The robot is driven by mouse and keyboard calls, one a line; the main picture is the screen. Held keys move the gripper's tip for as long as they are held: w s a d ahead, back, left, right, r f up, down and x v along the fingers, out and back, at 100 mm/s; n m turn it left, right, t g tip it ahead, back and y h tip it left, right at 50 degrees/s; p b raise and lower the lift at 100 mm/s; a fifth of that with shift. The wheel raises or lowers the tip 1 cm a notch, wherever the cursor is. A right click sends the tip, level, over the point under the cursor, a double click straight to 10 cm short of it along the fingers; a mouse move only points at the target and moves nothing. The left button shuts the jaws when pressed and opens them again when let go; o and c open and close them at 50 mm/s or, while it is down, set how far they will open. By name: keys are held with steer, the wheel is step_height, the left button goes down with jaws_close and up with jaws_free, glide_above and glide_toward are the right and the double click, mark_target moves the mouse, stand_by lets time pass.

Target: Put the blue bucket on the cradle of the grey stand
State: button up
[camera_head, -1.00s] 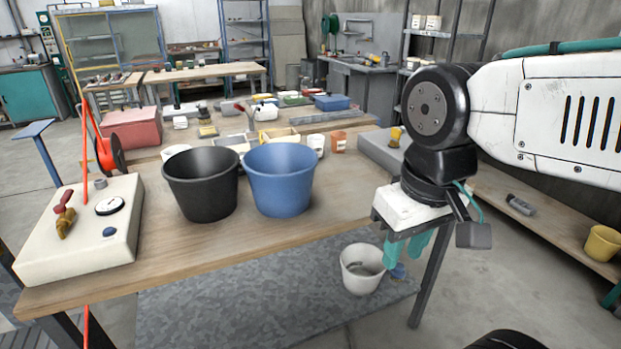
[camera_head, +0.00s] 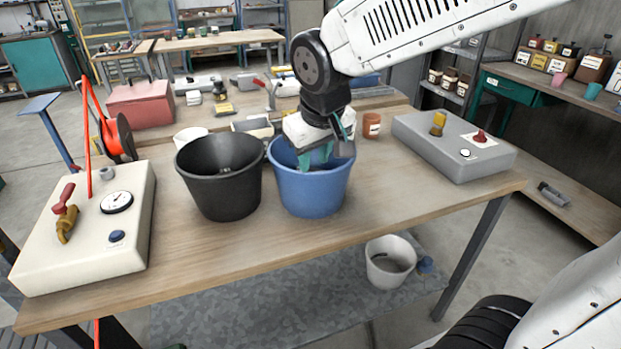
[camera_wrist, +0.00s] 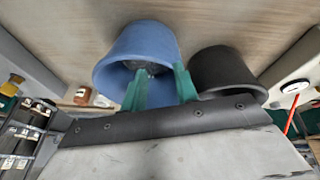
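The blue bucket (camera_head: 311,190) stands upright on the wooden table, right beside a black bucket (camera_head: 220,185). In the wrist view the blue bucket (camera_wrist: 143,40) is ahead, with the black bucket (camera_wrist: 222,68) to its right. My gripper (camera_head: 318,160) is over the blue bucket's mouth, with its green fingers reaching down at the opening. In the wrist view the fingers of my gripper (camera_wrist: 160,88) are apart: one is across the mouth, the other near the rim's right side. Whether they touch the rim cannot be told. I cannot make out a grey stand with a cradle.
A cream box with a gauge (camera_head: 90,235) is at the table's left, a grey box with valves (camera_head: 453,150) at its right. An orange jar (camera_head: 371,126) is near the arm. A white bucket (camera_head: 390,265) sits below. The table's front is clear.

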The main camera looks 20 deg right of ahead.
steer(key=n, duration=0.1)
glide_toward(280, 179)
steer(key=shift+t, duration=0.4)
steer(key=x, duration=0.8)
steer(key=shift+w+f, duration=0.1)
steer(key=shift+f, duration=0.15)
jaws_close()
steer(key=shift+r, duration=0.15)
stand_by(0.4)
